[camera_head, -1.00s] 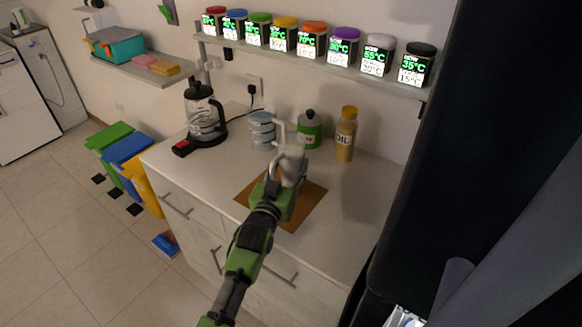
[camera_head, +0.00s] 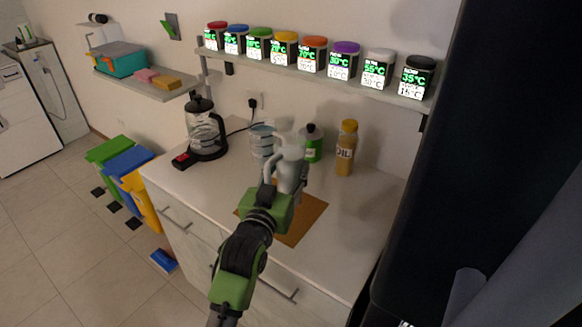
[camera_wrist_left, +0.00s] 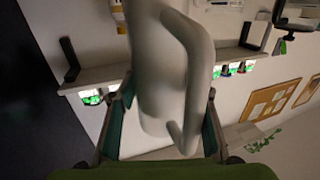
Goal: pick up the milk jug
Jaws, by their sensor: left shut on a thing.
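The milk jug (camera_head: 291,163) is pale grey-white with a side handle. My left gripper (camera_head: 286,186) is shut on it, above the counter and in front of the bottles. In the left wrist view the jug (camera_wrist_left: 150,75) stands between the two fingers (camera_wrist_left: 163,120), with its handle towards the right finger. The brown mat (camera_head: 307,220) lies on the counter, partly hidden behind my left gripper. My right gripper is not in view.
On the counter (camera_head: 222,190) stand a glass kettle (camera_head: 205,135), a clear canister (camera_head: 262,141), a green bottle (camera_head: 311,145) and an oil bottle (camera_head: 346,150). A shelf (camera_head: 390,94) with several spice dispensers hangs above. The counter's left front is free.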

